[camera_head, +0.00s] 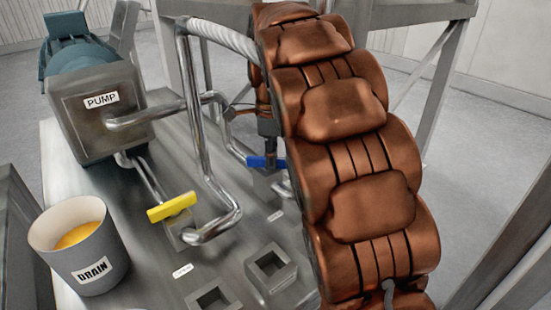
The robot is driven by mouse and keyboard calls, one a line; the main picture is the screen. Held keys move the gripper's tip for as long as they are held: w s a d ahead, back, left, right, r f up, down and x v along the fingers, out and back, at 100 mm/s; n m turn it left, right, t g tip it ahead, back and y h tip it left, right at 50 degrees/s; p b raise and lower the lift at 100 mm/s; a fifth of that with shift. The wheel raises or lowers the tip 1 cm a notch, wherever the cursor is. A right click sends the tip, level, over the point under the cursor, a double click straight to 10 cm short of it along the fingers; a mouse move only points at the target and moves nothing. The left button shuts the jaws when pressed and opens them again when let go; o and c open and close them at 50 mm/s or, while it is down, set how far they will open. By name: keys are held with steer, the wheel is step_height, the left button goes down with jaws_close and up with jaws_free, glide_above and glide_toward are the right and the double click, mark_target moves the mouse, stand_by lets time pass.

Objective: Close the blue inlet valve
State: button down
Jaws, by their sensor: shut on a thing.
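The blue inlet valve's handle (256,161) shows in the head view as a short bar lying crosswise, on the pipework near the middle. My gripper (268,147) comes down onto it from above and is shut on it. The dark fingers cover the middle of the handle, and both blue ends show. My copper-coloured arm fills the picture just to the right and hides part of the gripper and the pipes behind it. The valve body under the handle is mostly hidden.
A yellow valve handle (172,207) sits on the pipes to the left. The grey pump (95,115) stands behind it. A drain bucket (84,276) with orange liquid stands at front left. Bent metal pipes (196,130) rise close to my gripper. Two square sockets (271,265) stand in front.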

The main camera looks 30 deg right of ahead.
steer(key=n+b, duration=0.1)
steer(key=n, duration=0.1)
steer(key=n+b, duration=0.1)
steer(key=n, duration=0.1)
steer(key=shift+w+f+b, duration=0.1)
steer(key=shift+w+b, duration=0.2)
steer(key=shift+w, duration=0.05)
steer(key=n+b, duration=0.2)
steer(key=n, duration=0.2)
steer(key=shift+w+n, duration=0.15)
steer(key=shift+n, duration=0.15)
steer(key=shift+r, duration=0.25)
steer(key=c, duration=1.2)
jaws_free()
steer(key=shift+w+f, duration=0.1)
steer(key=shift+o, duration=0.4)
